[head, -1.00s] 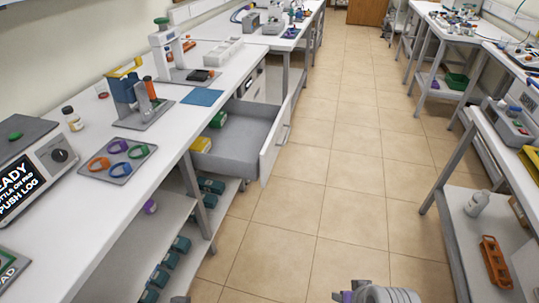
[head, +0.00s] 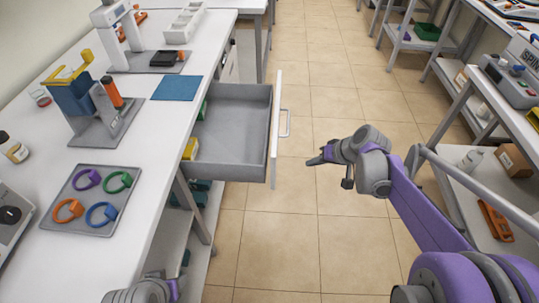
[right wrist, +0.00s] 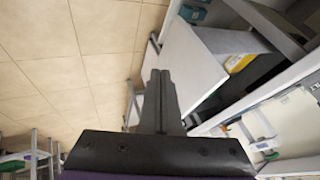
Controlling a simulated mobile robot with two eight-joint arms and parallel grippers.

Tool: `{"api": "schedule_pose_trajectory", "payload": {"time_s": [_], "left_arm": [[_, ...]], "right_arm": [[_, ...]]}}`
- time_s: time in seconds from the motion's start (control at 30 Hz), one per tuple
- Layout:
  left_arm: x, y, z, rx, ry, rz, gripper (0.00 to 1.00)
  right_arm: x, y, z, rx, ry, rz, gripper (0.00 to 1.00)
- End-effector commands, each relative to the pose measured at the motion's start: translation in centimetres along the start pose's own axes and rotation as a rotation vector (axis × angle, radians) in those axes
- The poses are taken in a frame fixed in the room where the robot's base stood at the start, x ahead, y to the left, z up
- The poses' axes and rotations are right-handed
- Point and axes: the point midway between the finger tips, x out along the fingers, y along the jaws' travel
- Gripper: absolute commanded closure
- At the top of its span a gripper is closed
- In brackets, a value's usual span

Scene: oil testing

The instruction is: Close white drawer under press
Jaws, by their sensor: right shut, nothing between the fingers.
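The white drawer (head: 275,135) under the left bench stands pulled out, its grey tray (head: 232,150) open over the aisle. Its bar handle (head: 286,122) is on the front panel's right side. A yellow item (head: 190,148) and a green item lie inside at the left. My right gripper (head: 312,160) is shut and empty, to the right of the drawer front and apart from it. In the right wrist view its fingers (right wrist: 158,78) are together, with the white front panel (right wrist: 192,62) beyond them. Part of my left arm shows at the bottom edge; its fingertips cannot be made out.
On the bench above are a blue device with a yellow top (head: 72,95), a white stand (head: 112,25), a blue mat (head: 177,88) and a tray of coloured rings (head: 92,222). Clear tiled floor (head: 270,240) lies in the aisle. Another bench stands at the right.

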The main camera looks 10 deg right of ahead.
Motion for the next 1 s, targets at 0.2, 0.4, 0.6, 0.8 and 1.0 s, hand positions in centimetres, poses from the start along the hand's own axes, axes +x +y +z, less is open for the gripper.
{"api": "schedule_pose_trajectory", "payload": {"time_s": [0.2,0.4,0.6,0.8,1.0], "left_arm": [[0.1,0.0,0.1,0.000,-0.001,0.000,0.50],[0.6,0.0,0.4,0.000,-0.002,0.000,0.50],[1.2,0.0,0.7,0.000,-0.004,0.000,0.50],[1.4,0.0,0.8,0.000,-0.005,0.000,0.50],[1.4,0.0,0.8,0.000,-0.005,0.000,0.50]], "right_arm": [[1.0,0.5,-0.6,0.004,0.007,-0.011,1.00],[4.3,0.5,-0.6,0.003,0.005,-0.012,1.00],[8.7,0.4,-0.6,0.003,0.005,-0.011,1.00],[11.2,-1.3,-0.6,0.001,0.005,-0.012,1.00],[12.0,-2.9,-0.7,0.004,0.006,-0.011,1.00]]}}
